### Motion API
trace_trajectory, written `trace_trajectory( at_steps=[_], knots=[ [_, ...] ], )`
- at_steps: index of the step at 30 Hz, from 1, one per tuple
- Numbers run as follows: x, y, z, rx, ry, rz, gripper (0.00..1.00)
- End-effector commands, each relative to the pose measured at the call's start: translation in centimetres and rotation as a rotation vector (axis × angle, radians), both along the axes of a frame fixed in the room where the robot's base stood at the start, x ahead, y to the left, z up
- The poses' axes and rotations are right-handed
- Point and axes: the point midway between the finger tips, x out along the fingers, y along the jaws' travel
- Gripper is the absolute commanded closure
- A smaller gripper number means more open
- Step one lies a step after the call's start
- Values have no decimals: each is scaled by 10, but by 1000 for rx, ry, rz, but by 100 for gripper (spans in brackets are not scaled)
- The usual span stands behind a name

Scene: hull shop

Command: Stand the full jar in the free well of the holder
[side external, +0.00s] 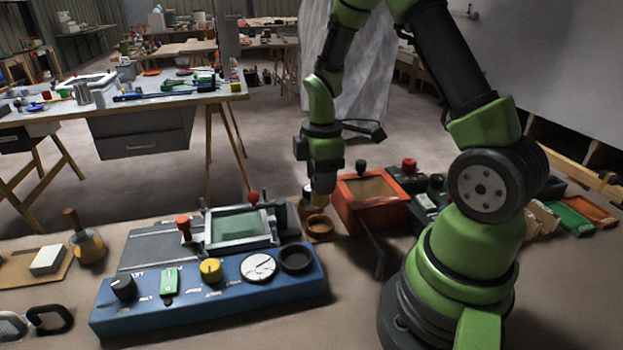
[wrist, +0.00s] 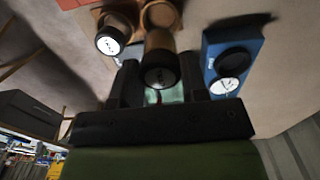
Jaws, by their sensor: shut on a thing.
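My gripper (wrist: 160,85) is shut on a jar (wrist: 158,42) with a brown body and a dark lid. The wooden holder (wrist: 138,6) is at the top of the wrist view. A second jar (wrist: 118,22), with a white mark on its dark lid, stands at its left. A round well (wrist: 160,14) beside that jar looks empty, just past the held jar. In the side view my gripper (side external: 323,178) points down above the holder (side external: 320,236), with the held jar (side external: 323,187) partly hidden. I cannot tell whether the held jar touches the holder.
A blue control box (side external: 215,295) with knobs and a dial stands at the front left. A red-orange box (side external: 368,200) is close to the right of the holder. A grey framed window unit (side external: 240,228) is on the left. Bare bench lies in front of the holder.

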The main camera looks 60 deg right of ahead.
Motion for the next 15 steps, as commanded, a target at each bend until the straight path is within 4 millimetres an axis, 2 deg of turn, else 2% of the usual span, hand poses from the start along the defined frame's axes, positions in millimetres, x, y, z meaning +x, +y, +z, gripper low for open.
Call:
trace_trajectory(
  at_steps=[15],
  knots=[
    [0,1,-52,1,2,-1,80]
  ],
)
